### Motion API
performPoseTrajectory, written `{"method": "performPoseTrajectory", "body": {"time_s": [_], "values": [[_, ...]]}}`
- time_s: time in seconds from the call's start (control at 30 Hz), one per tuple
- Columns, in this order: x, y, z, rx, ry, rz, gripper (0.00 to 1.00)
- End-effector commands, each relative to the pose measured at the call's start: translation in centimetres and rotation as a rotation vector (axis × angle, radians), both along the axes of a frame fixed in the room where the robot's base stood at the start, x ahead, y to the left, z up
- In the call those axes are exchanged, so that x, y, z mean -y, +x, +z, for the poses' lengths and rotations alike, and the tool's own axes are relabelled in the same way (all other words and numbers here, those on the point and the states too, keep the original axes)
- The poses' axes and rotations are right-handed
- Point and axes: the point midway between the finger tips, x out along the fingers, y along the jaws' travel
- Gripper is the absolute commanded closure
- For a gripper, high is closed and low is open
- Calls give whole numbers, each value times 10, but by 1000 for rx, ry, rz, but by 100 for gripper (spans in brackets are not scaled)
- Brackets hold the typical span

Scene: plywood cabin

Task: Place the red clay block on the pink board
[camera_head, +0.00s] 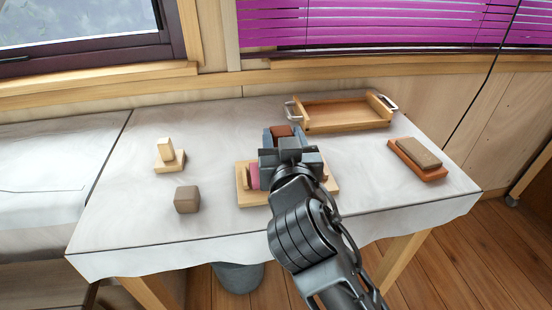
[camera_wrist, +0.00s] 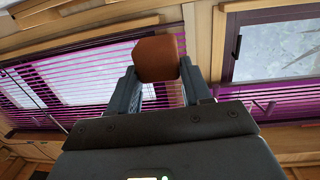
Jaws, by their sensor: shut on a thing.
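My gripper (camera_head: 283,137) is shut on the red clay block (camera_head: 281,130) and holds it at the fingertips, over the table. In the wrist view the block (camera_wrist: 158,58) sits between the two blue-grey fingers, with windows and blinds behind it. The pink board (camera_head: 254,176) shows as a small pink part on a light wooden board (camera_head: 244,194), just in front of and below my gripper in the picture. Most of the pink board is hidden behind my gripper and wrist, so I cannot tell its full extent or what lies on it.
The white-topped table (camera_head: 130,225) also bears a wooden tray (camera_head: 345,118) with metal handles at the back. A brown block (camera_head: 187,200) and a pale block (camera_head: 165,150) on a small board stand left. A tan block (camera_head: 420,152) lies on a reddish board (camera_head: 440,174) at right.

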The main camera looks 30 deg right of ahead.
Motion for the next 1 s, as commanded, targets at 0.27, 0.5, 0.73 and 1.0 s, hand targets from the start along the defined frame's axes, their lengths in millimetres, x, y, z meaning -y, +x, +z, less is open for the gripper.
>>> {"method": "performPoseTrajectory", "body": {"time_s": [0.27,0.5,0.73,1.0], "values": [[-13,9,-17,0,-1,0,86],[-12,8,-46,0,-1,-1,93],[-12,8,-48,2,0,0,93],[-12,8,-51,1,0,-1,48]]}}
